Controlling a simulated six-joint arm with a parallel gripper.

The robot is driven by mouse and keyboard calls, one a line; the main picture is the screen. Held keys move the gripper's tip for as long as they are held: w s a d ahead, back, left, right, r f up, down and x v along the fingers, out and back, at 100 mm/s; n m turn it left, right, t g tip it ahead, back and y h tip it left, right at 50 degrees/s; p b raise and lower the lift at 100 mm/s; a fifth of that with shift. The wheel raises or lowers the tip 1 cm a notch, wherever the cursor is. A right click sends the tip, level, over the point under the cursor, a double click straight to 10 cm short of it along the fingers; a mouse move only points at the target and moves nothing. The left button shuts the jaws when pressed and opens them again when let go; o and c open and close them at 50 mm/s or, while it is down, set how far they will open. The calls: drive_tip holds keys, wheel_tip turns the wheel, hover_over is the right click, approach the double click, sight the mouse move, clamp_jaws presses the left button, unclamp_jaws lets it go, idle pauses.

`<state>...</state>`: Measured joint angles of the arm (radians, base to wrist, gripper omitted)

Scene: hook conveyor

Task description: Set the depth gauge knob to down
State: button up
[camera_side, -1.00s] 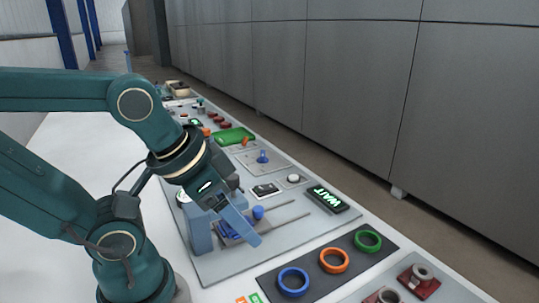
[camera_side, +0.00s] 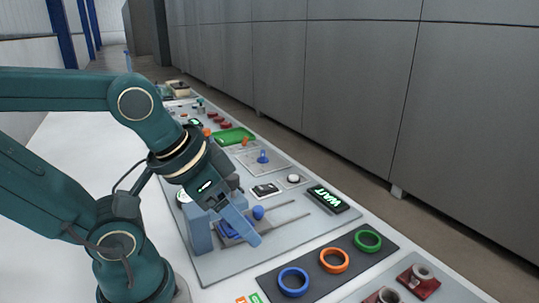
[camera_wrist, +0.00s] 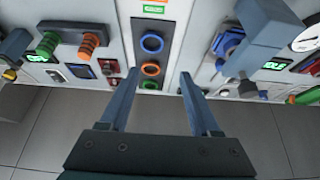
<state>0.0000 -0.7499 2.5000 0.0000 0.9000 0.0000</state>
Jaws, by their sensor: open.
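A blue knob (camera_side: 258,212) stands on the slotted plate by the blue stand (camera_side: 201,236); I cannot tell from its look whether it is the depth gauge knob or which way it is set. A white dial (camera_wrist: 307,38) shows at the right edge in the wrist view, beside the blue stand (camera_wrist: 262,35). My gripper (camera_side: 255,238) is above this plate, its finger slanting down in front of the knob. In the wrist view my gripper (camera_wrist: 160,74) has its two fingers apart with nothing between them, pointing toward the ring panel.
A dark panel (camera_side: 318,279) with blue, orange and green rings lies in front. A lit display (camera_side: 328,198) reads WAIT. Another blue knob (camera_side: 263,157) stands on a plate farther back. A green tray (camera_side: 235,136) is beyond. Tall grey cabinets (camera_side: 350,90) line the far side.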

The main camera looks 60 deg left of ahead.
drive_tip(key=shift+o, duration=0.4)
drive_tip(key=shift+s, duration=0.1)
wheel_tip(320, 180, up, 4)
drive_tip(key=m+g, duration=0.3)
drive_tip(key=g, duration=0.3)
hover_over(232, 176)
drive_tip(key=shift+d+f, duration=0.2)
drive_tip(key=shift+d, duration=0.05)
drive_tip(key=shift+a+f, duration=0.25)
drive_tip(key=shift+f, duration=2.45)
